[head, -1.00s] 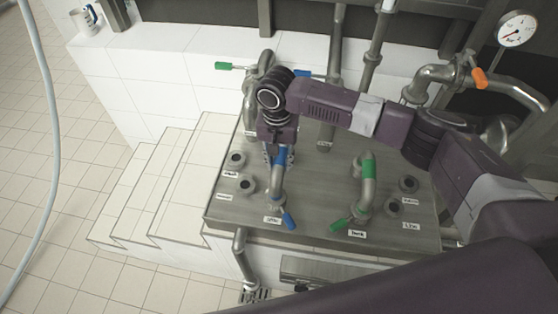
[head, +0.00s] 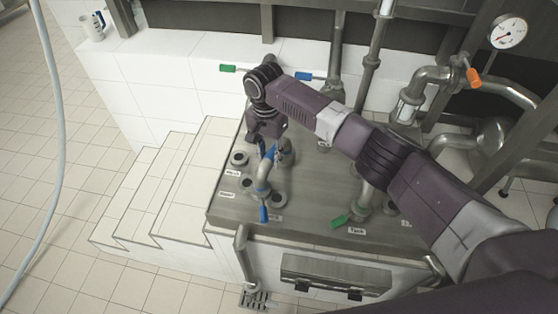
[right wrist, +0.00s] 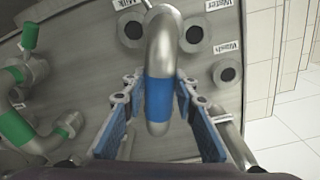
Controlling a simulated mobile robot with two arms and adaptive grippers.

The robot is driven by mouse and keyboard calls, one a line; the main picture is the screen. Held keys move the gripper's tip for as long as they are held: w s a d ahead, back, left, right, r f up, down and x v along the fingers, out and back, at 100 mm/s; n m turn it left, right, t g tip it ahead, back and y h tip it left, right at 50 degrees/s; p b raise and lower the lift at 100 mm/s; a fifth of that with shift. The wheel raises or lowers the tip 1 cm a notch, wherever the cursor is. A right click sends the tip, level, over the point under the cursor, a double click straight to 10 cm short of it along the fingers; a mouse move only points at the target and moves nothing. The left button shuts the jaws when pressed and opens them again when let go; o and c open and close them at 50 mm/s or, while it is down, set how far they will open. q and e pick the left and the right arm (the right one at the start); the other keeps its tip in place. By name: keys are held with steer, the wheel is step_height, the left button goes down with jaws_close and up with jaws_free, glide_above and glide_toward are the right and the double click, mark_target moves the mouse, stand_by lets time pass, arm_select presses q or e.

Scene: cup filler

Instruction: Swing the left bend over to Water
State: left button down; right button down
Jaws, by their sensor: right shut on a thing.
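The left bend (head: 262,178) is a grey bent pipe with a blue band and a blue handle at its front end. My right gripper (head: 266,143) is around the bend's blue band at the back. In the right wrist view, my gripper (right wrist: 158,90) has a finger on each side of the blue band of the bend (right wrist: 163,50). The bend's free end lies between the Milk port (right wrist: 133,30) and the Water port (right wrist: 193,35), over neither. The Water port (head: 245,183) is left of the bend in the head view. My left gripper is not in view.
The Wash port (head: 240,158) is behind the Water port. A second bend with a green handle (head: 340,221) stands at right, partly hidden by my right arm. White tiled steps (head: 165,190) lie left of the steel top.

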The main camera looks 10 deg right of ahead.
steer(key=shift+w+a+m+b, duration=0.3)
steer(key=shift+w+a+m, duration=0.4)
steer(key=shift+m, duration=0.3)
steer(key=shift+w+a+m+b, duration=0.3)
steer(key=shift+w+a+m, duration=0.3)
steer(key=shift+m, duration=0.4)
steer(key=shift+w, duration=0.1)
steer(key=c, duration=1.5)
jaws_free()
steer(key=shift+c, duration=0.2)
step_height(320, 180, up, 12)
steer(key=shift+w, duration=0.1)
